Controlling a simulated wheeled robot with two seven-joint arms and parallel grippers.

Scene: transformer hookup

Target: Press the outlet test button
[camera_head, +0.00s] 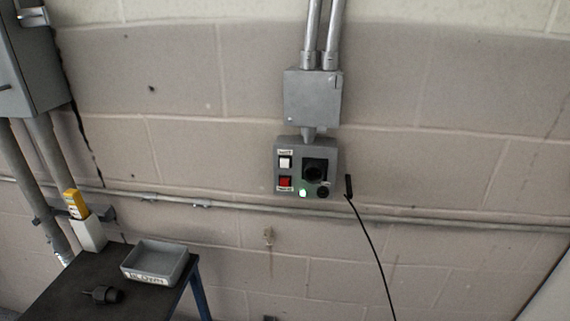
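Which button is the test button cannot be read. Neither of my grippers is in view.
A dark table (60,291) at lower left holds a grey labelled tray (158,263) and a black plug-like part (103,295). A yellow device (75,203) stands in a white holder (90,235). A black cable (369,237) hangs right of the outlet box. A conduit (450,219) crosses the wall.

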